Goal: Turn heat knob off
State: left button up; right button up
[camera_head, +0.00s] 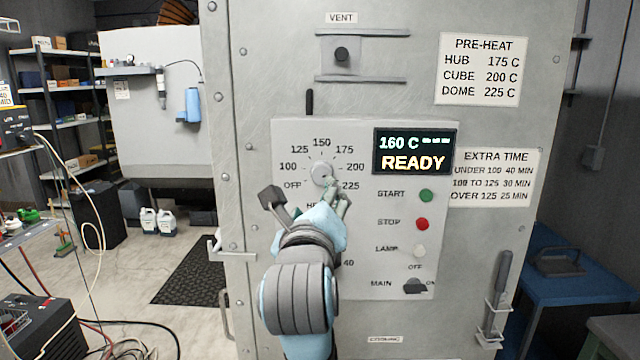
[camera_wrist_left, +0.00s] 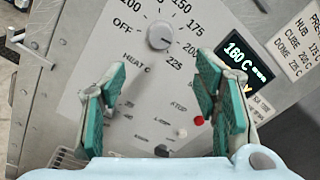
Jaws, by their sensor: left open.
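The heat knob (camera_head: 321,172) is a pale round dial on the oven's grey control panel, ringed by marks from OFF to 225. It also shows in the left wrist view (camera_wrist_left: 160,36), upper middle. Its pointer appears turned to the lower right, toward the 225 side, away from OFF. My left gripper (camera_head: 304,197) is open and empty, just below the knob in the head view. In the wrist view its green-padded fingers (camera_wrist_left: 160,75) stand apart, with the knob beyond and above the gap. The label below the knob is partly hidden by the gripper in the head view. My right gripper is not in view.
A display (camera_head: 414,152) reads 160 C READY. Start (camera_head: 426,195), stop (camera_head: 422,224) and lamp (camera_head: 420,251) buttons and the main switch (camera_head: 415,286) lie to the right. A door handle (camera_head: 222,249) juts out at the left edge. A vent slider (camera_head: 341,54) is above.

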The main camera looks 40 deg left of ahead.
aim_at(321, 176)
pick_arm(q)
jog(key=p+x, duration=0.6)
jog(key=x, duration=0.7)
jog(key=shift+w+a, duration=0.3)
jog(key=shift+w+a+f, duration=0.1)
jog(key=shift+w+a, duration=0.1)
jog(key=shift+w, duration=0.3)
jog(key=shift+s+d, duration=0.1)
jog(key=shift+s, duration=0.1)
jog(key=shift+c, duration=1.2)
jog(key=c, duration=0.9)
